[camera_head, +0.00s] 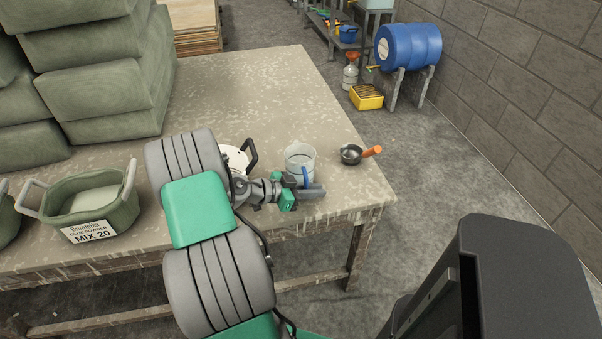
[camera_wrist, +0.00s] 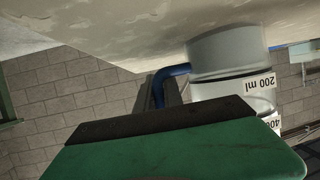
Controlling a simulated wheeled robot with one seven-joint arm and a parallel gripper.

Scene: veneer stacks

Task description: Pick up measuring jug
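The measuring jug (camera_head: 299,153) is clear, with a blue handle (camera_head: 305,176), and stands upright near the front right of the table. In the wrist view the jug (camera_wrist: 226,62) appears upside down, with a 200 ml mark and part of a second mark. My gripper (camera_head: 312,192) is at the handle side of the jug, low near the table's front edge. In the wrist view the blue handle (camera_wrist: 159,88) is close to a dark finger. The handle's lower part is hidden, so I cannot tell if the fingers touch it or how far apart they are.
A small dark pan (camera_head: 350,154) with an orange handle lies right of the jug. A white round item with a dark handle (camera_head: 236,158) is to the left, partly behind my arm. A green tub (camera_head: 110,215) and stacked green sacks (camera_head: 110,85) fill the left. The table's (camera_head: 270,85) back middle is clear.

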